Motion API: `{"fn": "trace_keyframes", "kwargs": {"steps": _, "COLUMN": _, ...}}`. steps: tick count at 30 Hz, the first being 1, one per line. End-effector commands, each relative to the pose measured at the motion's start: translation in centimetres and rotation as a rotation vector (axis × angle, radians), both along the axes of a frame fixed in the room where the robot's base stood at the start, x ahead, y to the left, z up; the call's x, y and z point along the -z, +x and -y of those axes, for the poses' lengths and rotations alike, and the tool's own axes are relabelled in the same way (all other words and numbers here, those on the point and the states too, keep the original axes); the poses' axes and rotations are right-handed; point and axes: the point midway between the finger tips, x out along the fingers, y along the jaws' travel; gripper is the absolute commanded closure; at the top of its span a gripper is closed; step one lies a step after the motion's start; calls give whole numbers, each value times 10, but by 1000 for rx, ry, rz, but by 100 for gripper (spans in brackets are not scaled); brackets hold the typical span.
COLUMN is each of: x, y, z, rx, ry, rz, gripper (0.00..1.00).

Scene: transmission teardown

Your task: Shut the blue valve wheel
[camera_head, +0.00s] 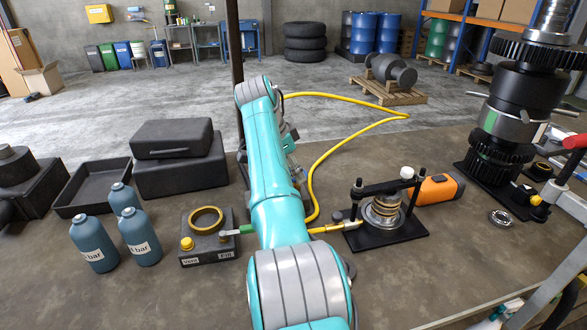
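I cannot make out a blue valve wheel in the head view. A dark box (208,252) labelled VENT stands left of my arm, with a yellow ring on top, a yellow knob (187,243) and a small green lever (246,229) at its right side. A yellow hose (318,180) runs behind my arm to a brass fitting (327,229) at a black press-like fixture (386,235). My teal arm covers the middle of the bench. Wrist parts show behind it, but my gripper's fingers are hidden, so their state does not show.
Several blue bottles (92,243) marked bar stand at left, near an empty black tray (93,187) and black cases (180,175). An orange device (441,188) lies behind the fixture. A tall dark gear assembly (510,120) stands at right. The front right bench is mostly clear.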

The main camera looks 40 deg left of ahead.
Motion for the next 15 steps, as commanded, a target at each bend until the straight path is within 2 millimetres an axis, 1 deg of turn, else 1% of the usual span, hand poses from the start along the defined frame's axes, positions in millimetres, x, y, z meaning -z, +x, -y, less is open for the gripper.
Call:
{"fn": "trace_keyframes", "kwargs": {"steps": 9, "x": 2, "y": 0, "z": 0, "rx": 3, "ry": -1, "rz": -2, "gripper": 68}}
{"fn": "trace_keyframes", "kwargs": {"steps": 10, "x": 2, "y": 0, "z": 0, "rx": 3, "ry": -1, "rz": -2, "gripper": 31}}
{"fn": "trace_keyframes", "kwargs": {"steps": 11, "x": 2, "y": 0, "z": 0, "rx": 3, "ry": -1, "rz": -2, "gripper": 24}}
{"fn": "trace_keyframes", "kwargs": {"steps": 12, "x": 2, "y": 0, "z": 0, "rx": 3, "ry": -1, "rz": -2, "gripper": 14}}
{"fn": "trace_keyframes", "kwargs": {"steps": 13, "x": 2, "y": 0, "z": 0, "rx": 3, "ry": -1, "rz": -2, "gripper": 9}}
{"fn": "trace_keyframes", "kwargs": {"steps": 15, "x": 1, "y": 0, "z": 0, "rx": 2, "ry": -1, "rz": -2, "gripper": 9}}
